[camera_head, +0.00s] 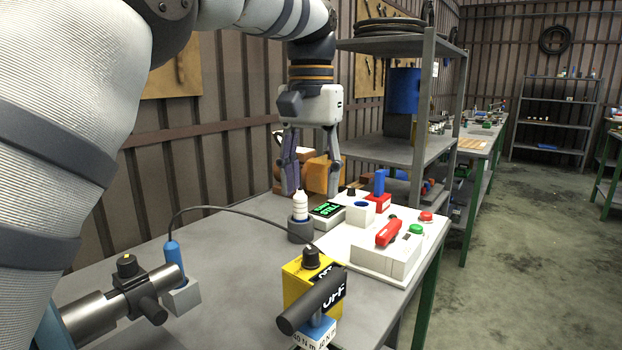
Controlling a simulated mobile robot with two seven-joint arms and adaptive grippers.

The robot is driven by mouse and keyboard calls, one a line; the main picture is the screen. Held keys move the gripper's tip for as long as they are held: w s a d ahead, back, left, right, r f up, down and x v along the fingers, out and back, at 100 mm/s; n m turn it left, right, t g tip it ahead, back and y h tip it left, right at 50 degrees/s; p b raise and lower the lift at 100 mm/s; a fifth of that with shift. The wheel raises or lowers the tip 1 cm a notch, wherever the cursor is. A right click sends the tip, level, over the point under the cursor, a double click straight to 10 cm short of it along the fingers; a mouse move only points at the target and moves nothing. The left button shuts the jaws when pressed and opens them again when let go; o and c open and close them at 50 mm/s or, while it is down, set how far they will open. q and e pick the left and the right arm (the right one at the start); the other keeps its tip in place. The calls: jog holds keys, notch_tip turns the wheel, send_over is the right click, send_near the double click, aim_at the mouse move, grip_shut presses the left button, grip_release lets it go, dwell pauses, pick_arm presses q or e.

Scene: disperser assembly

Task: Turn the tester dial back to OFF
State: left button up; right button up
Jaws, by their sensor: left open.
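A yellow box (300,283) with a black knob (311,257) on top stands at the table's front; it looks like the tester and its dial. Dark labels on its side carry white letters, one seemingly "OFF", partly covered by a dark cylindrical tool (313,300). I cannot tell where the knob points. My left gripper (312,188) points down, open and empty, beyond the white bottle and well behind the yellow box. My right gripper is out of view.
A white bottle (300,206) stands in a dark holder. A white panel (385,262) carries red and green buttons and a red handle. A cable runs from a blue-handled probe (173,255). The table's left middle is clear.

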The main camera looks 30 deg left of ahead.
aim_at(311, 250)
pick_arm(q)
notch_tip(311, 250, down, 12)
jog(key=m, duration=1.3)
grip_shut()
